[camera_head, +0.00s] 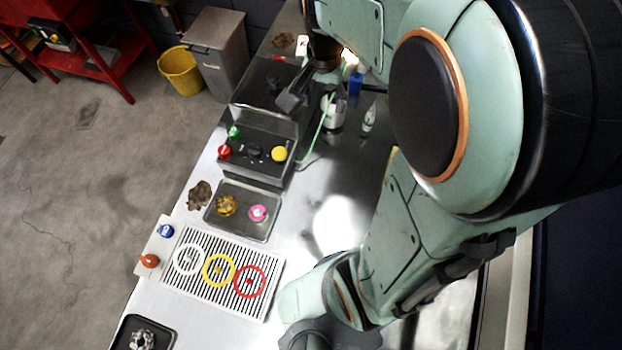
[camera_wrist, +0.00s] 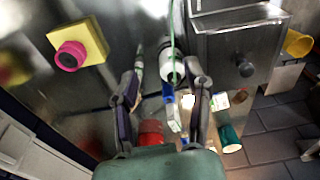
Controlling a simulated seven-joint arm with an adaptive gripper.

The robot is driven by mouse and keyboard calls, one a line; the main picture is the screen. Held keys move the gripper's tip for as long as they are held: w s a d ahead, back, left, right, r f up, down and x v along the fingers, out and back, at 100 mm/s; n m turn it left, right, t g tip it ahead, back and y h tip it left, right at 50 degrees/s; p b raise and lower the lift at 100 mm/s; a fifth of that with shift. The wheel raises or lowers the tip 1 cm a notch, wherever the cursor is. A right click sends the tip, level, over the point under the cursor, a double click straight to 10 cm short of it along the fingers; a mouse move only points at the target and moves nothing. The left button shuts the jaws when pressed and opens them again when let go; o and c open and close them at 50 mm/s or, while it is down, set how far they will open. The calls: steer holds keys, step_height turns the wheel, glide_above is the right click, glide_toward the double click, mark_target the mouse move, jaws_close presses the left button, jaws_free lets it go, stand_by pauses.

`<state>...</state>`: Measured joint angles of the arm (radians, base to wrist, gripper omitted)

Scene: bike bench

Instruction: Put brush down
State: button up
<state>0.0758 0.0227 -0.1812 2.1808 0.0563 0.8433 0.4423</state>
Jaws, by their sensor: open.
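I cannot pick out a brush for certain in either view. My gripper (camera_head: 292,98) hangs over the far part of the metal bench in the head view, partly hidden by my arm. In the wrist view my gripper (camera_wrist: 165,95) has its two dark fingers spread apart, with nothing clearly held between them. A white bottle (camera_wrist: 172,70) with a green tube shows beyond the gap. A blue and white item (camera_wrist: 169,97) shows between the fingers, but its kind is unclear. In the head view the bottle (camera_head: 333,110) stands beside a blue item (camera_head: 355,83).
A small clear bottle (camera_head: 369,118) stands nearby. A striped board (camera_head: 205,290) carries coloured rings. A teal cup (camera_wrist: 229,139) shows in the wrist view. Bare bench lies right of the tray.

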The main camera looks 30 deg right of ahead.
steer(key=s+a+r+n, duration=0.1)
steer(key=s+a+n, duration=0.4)
steer(key=s, duration=0.2)
steer(key=s+a+r+n+g+y, duration=0.1)
steer(key=s+a+n, duration=0.3)
steer(key=s, duration=0.4)
steer(key=shift+a+n+y, duration=0.3)
steer(key=shift+a+n, duration=0.1)
steer(key=shift+a, duration=0.15)
steer(key=shift+s+r, duration=0.1)
